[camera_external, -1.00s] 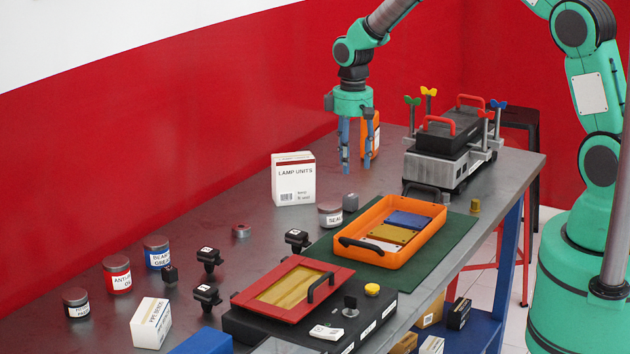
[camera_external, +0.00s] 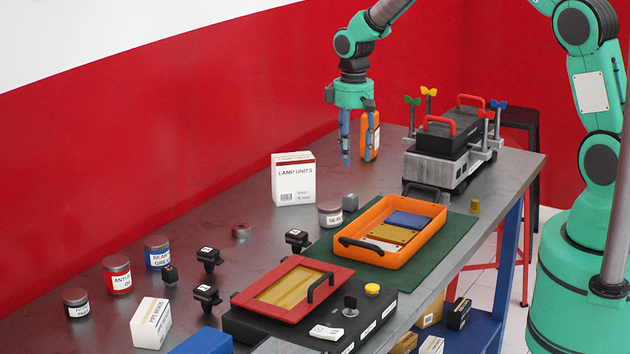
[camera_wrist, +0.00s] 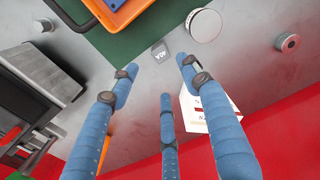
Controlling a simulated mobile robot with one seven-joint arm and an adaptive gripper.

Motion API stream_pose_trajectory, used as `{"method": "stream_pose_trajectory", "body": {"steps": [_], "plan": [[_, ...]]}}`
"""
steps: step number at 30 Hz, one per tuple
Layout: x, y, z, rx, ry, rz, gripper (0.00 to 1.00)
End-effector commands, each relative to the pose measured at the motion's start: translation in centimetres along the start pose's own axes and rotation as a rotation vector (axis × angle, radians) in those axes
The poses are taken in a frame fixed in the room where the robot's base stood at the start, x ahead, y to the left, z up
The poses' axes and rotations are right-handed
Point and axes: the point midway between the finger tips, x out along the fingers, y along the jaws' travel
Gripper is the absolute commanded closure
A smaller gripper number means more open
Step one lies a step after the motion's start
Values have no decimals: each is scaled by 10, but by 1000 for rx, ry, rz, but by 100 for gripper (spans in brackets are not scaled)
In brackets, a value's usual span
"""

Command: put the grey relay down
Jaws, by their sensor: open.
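The grey relay (camera_external: 350,202) is a small grey block standing on the metal bench, between the lamp units box and the orange tray. In the wrist view the relay (camera_wrist: 160,53) shows its light-marked top, just beyond my fingertips. My gripper (camera_external: 357,161) has blue fingers pointing down, spread apart with nothing between them. It hangs above the bench, up and slightly right of the relay in the external view. The wrist view shows all three fingers of my gripper (camera_wrist: 160,76) apart from the relay.
The lamp units box (camera_external: 293,180) stands close to the left, and a sealant tin (camera_external: 330,214) is beside the relay. An orange tray (camera_external: 345,254) lies on a green mat (camera_external: 456,232). A grey engine trainer (camera_external: 436,168) stands right; an orange container (camera_external: 377,139) is behind my gripper.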

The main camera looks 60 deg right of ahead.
Motion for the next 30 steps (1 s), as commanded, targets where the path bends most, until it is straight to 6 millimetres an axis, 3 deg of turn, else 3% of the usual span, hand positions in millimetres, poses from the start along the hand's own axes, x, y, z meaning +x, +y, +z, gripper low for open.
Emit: {"method": "stream_pose_trajectory", "body": {"steps": [7,14,21,30], "plan": [[-60,-22,13,7,43,15,53],[-137,-55,45,20,103,32,53],[-206,-92,92,36,169,45,53],[-272,-136,163,54,252,53,53]]}}
